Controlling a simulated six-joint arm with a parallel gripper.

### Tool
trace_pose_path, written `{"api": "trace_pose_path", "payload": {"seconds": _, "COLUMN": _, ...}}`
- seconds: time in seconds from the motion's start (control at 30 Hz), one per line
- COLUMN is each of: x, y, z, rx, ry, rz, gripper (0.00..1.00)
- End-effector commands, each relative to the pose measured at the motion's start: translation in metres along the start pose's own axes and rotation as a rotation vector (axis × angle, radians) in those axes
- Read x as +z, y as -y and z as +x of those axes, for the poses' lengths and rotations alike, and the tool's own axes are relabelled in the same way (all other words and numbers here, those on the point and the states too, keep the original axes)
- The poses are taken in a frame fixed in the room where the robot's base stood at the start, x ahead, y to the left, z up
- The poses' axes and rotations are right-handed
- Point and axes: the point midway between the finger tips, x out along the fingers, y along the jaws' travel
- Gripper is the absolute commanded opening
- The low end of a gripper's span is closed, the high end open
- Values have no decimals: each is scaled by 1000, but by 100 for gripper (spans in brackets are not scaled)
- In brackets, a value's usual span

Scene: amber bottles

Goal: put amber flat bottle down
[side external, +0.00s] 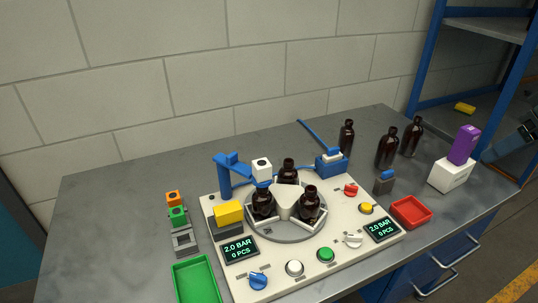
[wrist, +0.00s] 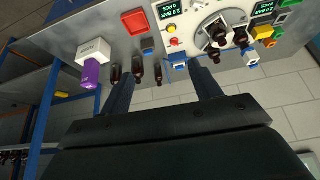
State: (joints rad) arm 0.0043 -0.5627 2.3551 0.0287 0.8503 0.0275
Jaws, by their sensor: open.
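Three dark amber bottles stand upright on the grey bench at the back right in the side external view: one (side external: 346,137), a second (side external: 387,149) and a third (side external: 411,138). Three more dark bottles sit on the round turntable (side external: 262,236) of the white machine: one (side external: 263,204), one (side external: 288,172) and one (side external: 309,206). I cannot tell which bottle is the flat one. My gripper (wrist: 163,80) shows in the wrist view with its fingers wide apart and nothing held. The standing bottles (wrist: 137,70) appear beyond its fingertips, apart from them.
A white box with a purple block (side external: 464,146) on it stands right of the bottles. A red tray (side external: 410,213) and blue-topped grey block (side external: 384,181) are near the machine. A green tray (side external: 196,284) is at front left.

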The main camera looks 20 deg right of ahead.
Motion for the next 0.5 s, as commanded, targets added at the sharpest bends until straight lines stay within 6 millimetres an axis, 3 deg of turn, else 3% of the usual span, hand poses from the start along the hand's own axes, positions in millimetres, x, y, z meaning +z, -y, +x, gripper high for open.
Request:
{"api": "trace_pose_path", "payload": {"seconds": 0.2, "x": 46, "y": 2, "z": -6, "rx": -15, "ry": 3, "rz": -38, "gripper": 63}}
{"api": "trace_pose_path", "payload": {"seconds": 0.5, "x": 64, "y": 3, "z": -6, "rx": -21, "ry": 8, "rz": -54, "gripper": 63}}
